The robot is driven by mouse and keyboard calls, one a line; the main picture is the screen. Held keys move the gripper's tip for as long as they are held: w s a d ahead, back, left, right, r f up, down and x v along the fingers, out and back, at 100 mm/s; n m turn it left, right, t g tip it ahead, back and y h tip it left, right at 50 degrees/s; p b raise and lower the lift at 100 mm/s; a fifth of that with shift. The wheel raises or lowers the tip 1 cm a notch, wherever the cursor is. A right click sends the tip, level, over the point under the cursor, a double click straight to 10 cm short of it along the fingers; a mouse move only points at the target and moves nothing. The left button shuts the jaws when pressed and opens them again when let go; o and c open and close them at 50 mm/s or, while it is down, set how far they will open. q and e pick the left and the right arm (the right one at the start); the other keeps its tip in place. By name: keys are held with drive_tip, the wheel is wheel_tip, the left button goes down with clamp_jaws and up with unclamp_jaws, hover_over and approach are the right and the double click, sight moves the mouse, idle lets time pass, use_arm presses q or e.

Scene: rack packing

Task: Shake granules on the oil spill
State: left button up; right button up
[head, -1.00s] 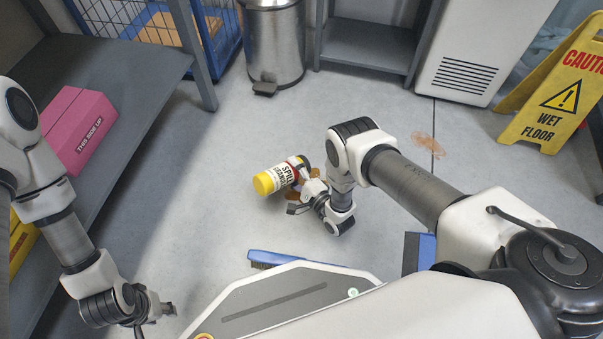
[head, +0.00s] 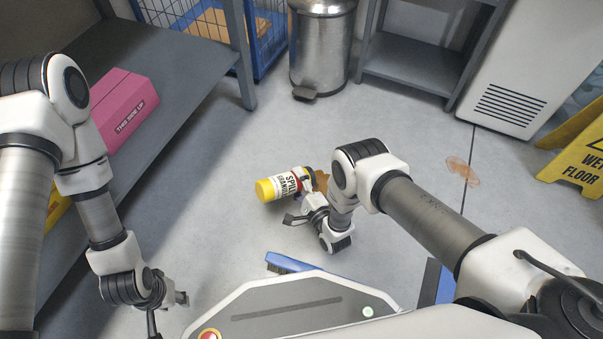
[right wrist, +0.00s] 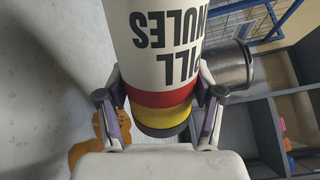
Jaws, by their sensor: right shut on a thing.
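The spill granules canister (head: 284,184), yellow at one end with a white label and a red band, lies nearly level in the air in the head view. My right gripper (head: 303,203) is shut on it near its red band; the right wrist view shows the canister (right wrist: 168,45) between both fingers. An orange-brown patch (head: 321,182) shows on the floor behind the gripper, partly hidden; it also shows in the right wrist view (right wrist: 86,148). A fainter brown stain (head: 462,171) lies further right. My left gripper (head: 168,310) is open and empty at lower left.
A grey shelf (head: 190,75) with a pink box (head: 122,108) stands at left. A steel bin (head: 322,45) and a blue crate (head: 265,35) are at the back. A yellow wet floor sign (head: 580,150) stands at right. A blue brush (head: 288,262) lies near my base.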

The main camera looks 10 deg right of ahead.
drive_tip(key=shift+s+d+r, duration=0.1)
drive_tip(key=shift+s, duration=0.25)
drive_tip(key=s+d+p, duration=0.4)
drive_tip(key=s+d, duration=0.3)
drive_tip(key=d, duration=0.3)
wheel_tip(320, 180, up, 8)
drive_tip(key=d+n+p, duration=0.1)
drive_tip(key=n+p, duration=0.7)
drive_tip(key=n, duration=0.3)
drive_tip(key=shift+w+d+h, duration=0.2)
drive_tip(key=shift+w+h, duration=0.1)
drive_tip(key=shift+h, duration=0.1)
